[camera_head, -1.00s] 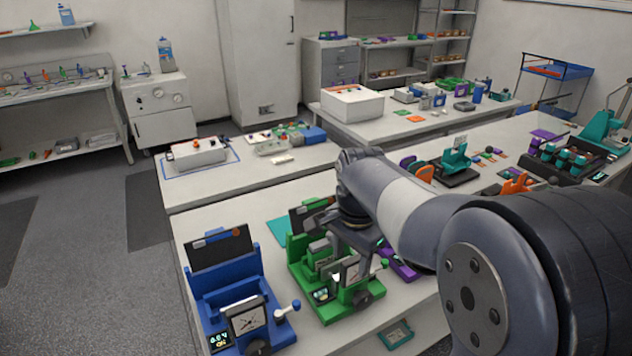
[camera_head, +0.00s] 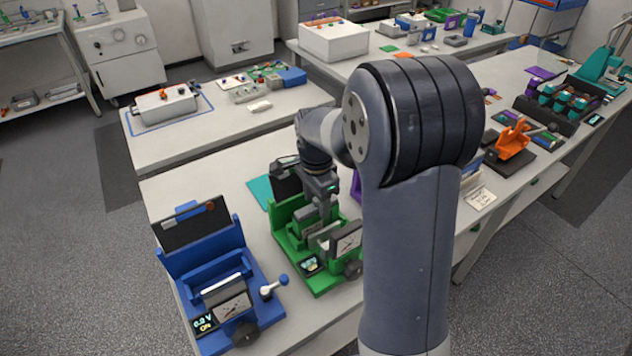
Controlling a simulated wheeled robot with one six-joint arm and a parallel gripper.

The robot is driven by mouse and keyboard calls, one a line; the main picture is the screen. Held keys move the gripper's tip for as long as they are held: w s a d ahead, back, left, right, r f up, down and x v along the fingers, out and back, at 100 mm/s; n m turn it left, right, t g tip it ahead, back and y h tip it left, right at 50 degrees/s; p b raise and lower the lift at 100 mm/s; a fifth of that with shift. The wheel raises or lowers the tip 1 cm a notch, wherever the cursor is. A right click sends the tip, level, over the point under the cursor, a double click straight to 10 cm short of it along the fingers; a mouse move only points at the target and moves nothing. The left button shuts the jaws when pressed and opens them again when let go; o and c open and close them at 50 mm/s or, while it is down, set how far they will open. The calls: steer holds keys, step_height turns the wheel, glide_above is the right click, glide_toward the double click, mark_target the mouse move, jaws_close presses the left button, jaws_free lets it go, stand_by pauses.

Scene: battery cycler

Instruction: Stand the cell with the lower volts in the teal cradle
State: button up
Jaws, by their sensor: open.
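A blue tester (camera_head: 215,265) stands at the front left of the near bench. Teal holders (camera_head: 575,97) sit in a dark rack at the far right; which is the teal cradle is unclear.
A teal mat (camera_head: 261,191) lies behind the green tester. An orange clamp (camera_head: 513,138) and a white card (camera_head: 480,197) lie on the bench right of my arm. My arm hides the middle of the bench. A white box (camera_head: 333,41) stands on the back bench.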

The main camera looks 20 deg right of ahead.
steer(key=shift+f, duration=1.45)
jaws_close()
steer(key=shift+r, duration=0.1)
steer(key=shift+r+p, duration=2.65)
steer(key=shift+r, duration=1.35)
steer(key=shift+w, duration=0.1)
